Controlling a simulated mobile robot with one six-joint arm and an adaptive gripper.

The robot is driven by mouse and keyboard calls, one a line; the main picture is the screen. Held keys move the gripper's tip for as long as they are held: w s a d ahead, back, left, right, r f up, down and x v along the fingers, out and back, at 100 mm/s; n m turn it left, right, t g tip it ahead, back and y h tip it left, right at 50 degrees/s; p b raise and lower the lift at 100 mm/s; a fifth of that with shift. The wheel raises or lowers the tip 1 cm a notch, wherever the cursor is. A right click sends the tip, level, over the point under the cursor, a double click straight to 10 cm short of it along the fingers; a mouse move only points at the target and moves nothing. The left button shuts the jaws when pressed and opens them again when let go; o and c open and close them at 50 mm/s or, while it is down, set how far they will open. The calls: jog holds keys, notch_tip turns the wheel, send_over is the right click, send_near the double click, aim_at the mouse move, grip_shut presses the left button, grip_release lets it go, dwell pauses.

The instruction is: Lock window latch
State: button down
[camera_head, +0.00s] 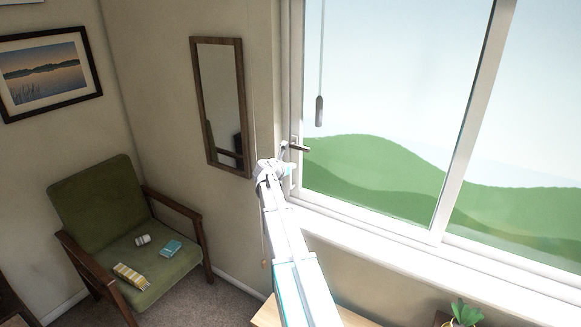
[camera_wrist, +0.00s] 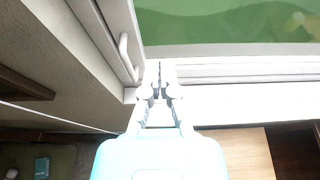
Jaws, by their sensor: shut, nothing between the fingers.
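The window latch (camera_head: 299,148) is on the left side of the window frame. Its dark lever points to the right, roughly level, in the head view. In the wrist view a pale curved handle (camera_wrist: 127,58) shows on the frame, left of my fingertips. My gripper (camera_head: 287,166) is just below the latch in the head view, close to the frame. In the wrist view my gripper (camera_wrist: 160,72) has its fingers together and empty, apart from the handle. My wrist hides part of the frame below the latch.
A blind cord with a grey weight (camera_head: 319,111) hangs in front of the glass above the latch. The white sill (camera_head: 400,250) runs below. A potted plant (camera_head: 465,312) stands at lower right. A green armchair (camera_head: 105,205) and a mirror (camera_head: 222,105) are to the left.

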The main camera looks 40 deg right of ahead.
jog(key=w+d+r+p, duration=0.1)
jog(key=w+d, duration=0.2)
jog(key=d, duration=0.4)
jog(key=shift+d, duration=0.35)
dwell(0.4)
jog(key=shift+w, duration=0.1)
